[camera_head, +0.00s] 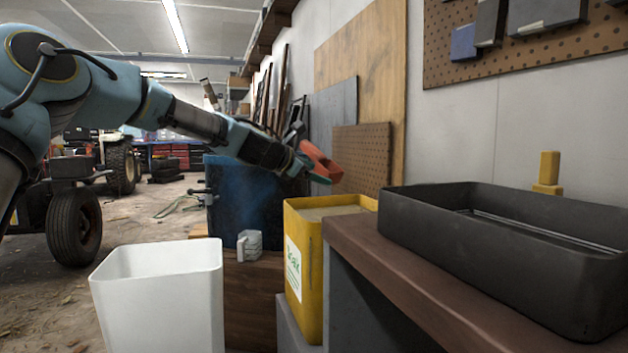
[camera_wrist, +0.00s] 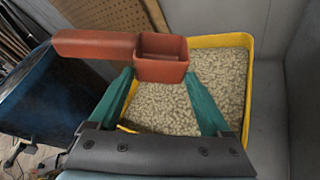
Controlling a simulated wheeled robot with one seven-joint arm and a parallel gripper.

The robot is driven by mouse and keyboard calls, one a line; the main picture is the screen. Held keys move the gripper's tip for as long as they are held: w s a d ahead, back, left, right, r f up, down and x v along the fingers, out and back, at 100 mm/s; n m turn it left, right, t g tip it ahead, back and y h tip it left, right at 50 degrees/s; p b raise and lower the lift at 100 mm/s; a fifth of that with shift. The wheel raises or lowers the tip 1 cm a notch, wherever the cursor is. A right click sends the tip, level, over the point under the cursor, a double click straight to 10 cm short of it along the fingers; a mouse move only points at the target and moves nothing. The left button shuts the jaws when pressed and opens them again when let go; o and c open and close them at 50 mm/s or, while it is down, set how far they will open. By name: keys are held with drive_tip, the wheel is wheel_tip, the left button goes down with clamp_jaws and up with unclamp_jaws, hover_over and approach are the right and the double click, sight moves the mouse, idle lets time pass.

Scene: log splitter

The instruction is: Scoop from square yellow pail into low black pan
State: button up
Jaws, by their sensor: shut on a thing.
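The square yellow pail (camera_head: 311,270) stands left of the bench, with a label on its front. In the wrist view the pail (camera_wrist: 249,92) is filled with pale pellets (camera_wrist: 207,91). My gripper (camera_head: 308,174) is above the pail's rim at its left back. In the wrist view its green fingers (camera_wrist: 163,82) are shut on a red scoop (camera_wrist: 162,69), at the square cup; the scoop's handle points left. The inside of the cup shows no pellets. The low black pan (camera_head: 480,245) sits on the bench at the right; its visible inside looks bare.
A white bin (camera_head: 165,300) stands at the front left. A dark blue barrel (camera_head: 245,195) is behind my arm. The brown bench edge (camera_head: 400,265) lies between pail and pan. A yellow block (camera_head: 548,170) shows behind the pan. A small grey-white object (camera_head: 250,244) sits left of the pail.

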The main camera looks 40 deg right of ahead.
wheel_tip(320, 180, down, 12)
drive_tip(key=b, duration=1)
drive_tip(key=shift+a+f, duration=0.15)
drive_tip(key=shift+f, duration=0.2)
idle(1.0)
wheel_tip(320, 180, up, 14)
drive_tip(key=n+g+p, duration=0.2)
drive_tip(key=n+p, duration=0.2)
drive_tip(key=p, duration=1.8)
drive_tip(key=shift+g, duration=0.4)
idle(0.3)
drive_tip(key=shift+f, duration=0.1)
idle(0.5)
